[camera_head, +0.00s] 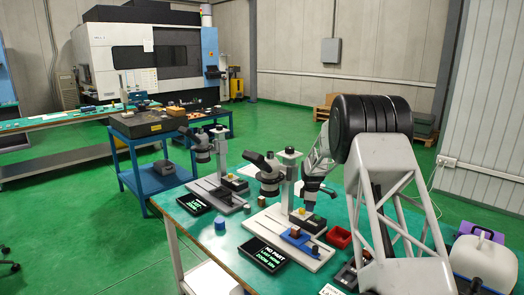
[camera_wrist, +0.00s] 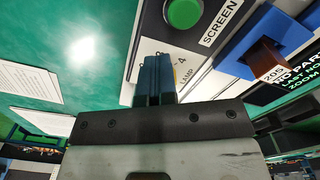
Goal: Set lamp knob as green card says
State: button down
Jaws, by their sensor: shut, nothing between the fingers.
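My gripper (camera_wrist: 153,62) is shut and empty, its dark blue fingers pointing down beside the LAMP label (camera_wrist: 186,76) on the white base. In the head view my gripper (camera_head: 309,197) is low over the nearer microscope's base (camera_head: 290,240). A numeral 4 shows beside the fingers. The lamp knob itself is hidden behind the fingers, so its setting and any contact cannot be told. A green button (camera_wrist: 184,12) on a grey box sits by the SCREEN label (camera_wrist: 221,23). No green card can be made out; two white printed cards (camera_wrist: 35,82) (camera_wrist: 42,120) lie on the green table.
The nearer microscope (camera_head: 268,172) stands close left of my gripper. A blue slide (camera_head: 296,238) carries a brown block. A black display (camera_head: 263,254) reads NO PART and ZOOM 20x. A red tray (camera_head: 339,236) and a blue cylinder (camera_head: 220,224) stand nearby. Another microscope (camera_head: 203,148) is farther left.

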jog(key=shift+s+d+f, duration=0.15)
jog(key=shift+s+f, duration=0.05)
jog(key=shift+f, duration=0.3)
jog(key=shift+s+d+f, duration=0.15)
jog(key=shift+f, duration=0.3)
jog(key=r, duration=0.3)
jog(key=shift+w+a+r, duration=0.1)
jog(key=shift+w+r, duration=0.1)
jog(key=shift+r, duration=1.8)
jog(key=shift+w+a+r, duration=0.1)
jog(key=shift+w+r, duration=0.05)
jog(key=shift+w+a+r, duration=0.25)
jog(key=shift+r, duration=0.15)
jog(key=shift+f, duration=0.15)
